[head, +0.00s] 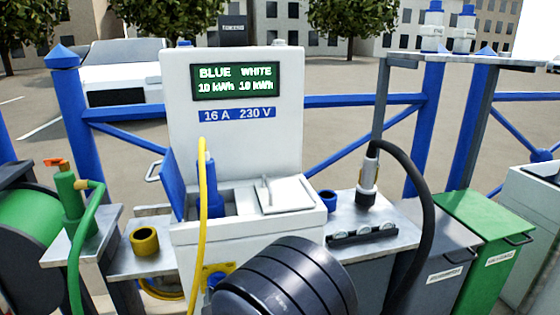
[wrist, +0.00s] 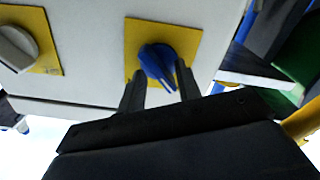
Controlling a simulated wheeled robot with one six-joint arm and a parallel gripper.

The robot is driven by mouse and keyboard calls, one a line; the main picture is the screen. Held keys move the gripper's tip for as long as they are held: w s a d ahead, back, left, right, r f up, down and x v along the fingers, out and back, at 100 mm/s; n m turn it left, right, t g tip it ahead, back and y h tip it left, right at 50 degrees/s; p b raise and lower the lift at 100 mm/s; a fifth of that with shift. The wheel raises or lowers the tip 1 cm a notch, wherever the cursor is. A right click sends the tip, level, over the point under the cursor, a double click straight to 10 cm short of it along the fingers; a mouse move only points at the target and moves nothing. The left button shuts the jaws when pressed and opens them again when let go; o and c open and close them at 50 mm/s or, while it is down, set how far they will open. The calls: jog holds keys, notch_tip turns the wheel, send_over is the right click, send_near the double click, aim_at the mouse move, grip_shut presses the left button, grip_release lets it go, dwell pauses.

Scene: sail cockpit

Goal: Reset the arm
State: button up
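In the wrist view a blue knob (wrist: 156,60) sits on a yellow square plate (wrist: 190,42) on a white panel. My gripper (wrist: 159,73) points at this knob. Its two dark fingers stand apart, one on each side of the knob in the picture. A gap shows at the left finger; the right finger overlaps the knob's edge, and I cannot tell whether it touches. In the head view my dark arm covers the lower front of the white power pedestal (head: 245,125), and my gripper is hidden there.
A white knob (wrist: 16,48) on another yellow plate is at left in the wrist view. In the head view a yellow cable (head: 203,200) hangs down the pedestal's front. A black hose (head: 428,205) arches at right. A green hose reel (head: 28,225) stands at left.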

jog(key=m+b, duration=0.1)
jog(key=m, duration=0.4)
jog(key=shift+d, duration=0.1)
jog(key=shift+r, duration=0.1)
dwell(0.4)
